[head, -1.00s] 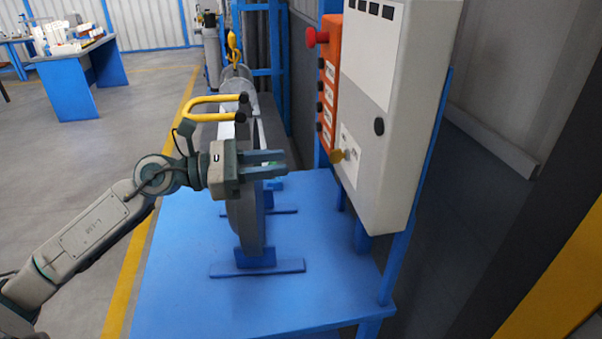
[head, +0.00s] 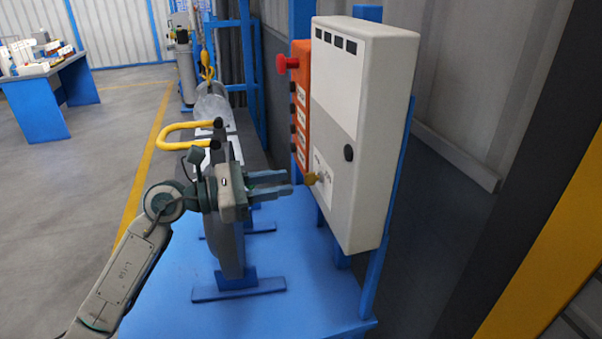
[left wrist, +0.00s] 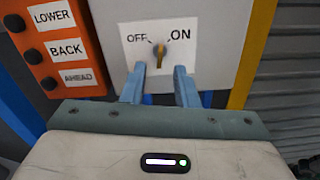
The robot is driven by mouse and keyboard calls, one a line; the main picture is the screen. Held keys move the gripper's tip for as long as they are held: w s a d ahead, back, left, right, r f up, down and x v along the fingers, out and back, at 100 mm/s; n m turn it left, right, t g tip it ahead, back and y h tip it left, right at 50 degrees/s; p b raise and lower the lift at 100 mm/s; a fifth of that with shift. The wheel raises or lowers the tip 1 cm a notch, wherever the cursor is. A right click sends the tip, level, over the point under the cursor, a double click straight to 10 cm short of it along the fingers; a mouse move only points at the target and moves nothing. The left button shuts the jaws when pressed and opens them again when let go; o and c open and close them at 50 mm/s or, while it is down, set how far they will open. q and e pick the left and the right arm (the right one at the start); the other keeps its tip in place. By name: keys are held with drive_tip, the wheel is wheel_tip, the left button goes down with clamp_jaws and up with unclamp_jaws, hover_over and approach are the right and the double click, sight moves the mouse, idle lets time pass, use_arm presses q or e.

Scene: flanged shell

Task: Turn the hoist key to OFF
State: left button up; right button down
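The hoist key (left wrist: 160,56) is a small brass key in a white plate (left wrist: 177,30) marked OFF at left and ON at right. In the left wrist view its grip stands about upright between the two words. In the head view the key (head: 311,178) sticks out of the grey control box (head: 378,130). My left gripper (head: 287,182) points at it from the left, a short gap away. In the left wrist view its two fingers (left wrist: 159,72) are apart and empty, one on each side just below the key. My right gripper is not in view.
An orange button box (head: 301,105) with a red knob (head: 281,64) is beside the control box; its labels read LOWER, BACK and AHEAD. A yellow handle (head: 178,137) stands behind my left gripper. The blue bench (head: 300,270) is below, with a grey flanged part on a stand.

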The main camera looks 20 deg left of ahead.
sight(313, 178)
use_arm(q)
drive_tip(key=p+x, duration=0.1)
drive_tip(key=x, duration=0.1)
drive_tip(key=shift+w+d+r, duration=0.15)
drive_tip(key=shift+w+d, duration=0.05)
drive_tip(key=shift+d, duration=0.1)
drive_tip(key=shift+p+x, duration=0.5)
drive_tip(key=shift+x, duration=0.75)
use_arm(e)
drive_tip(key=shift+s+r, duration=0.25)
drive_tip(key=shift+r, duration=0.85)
use_arm(q)
clamp_jaws()
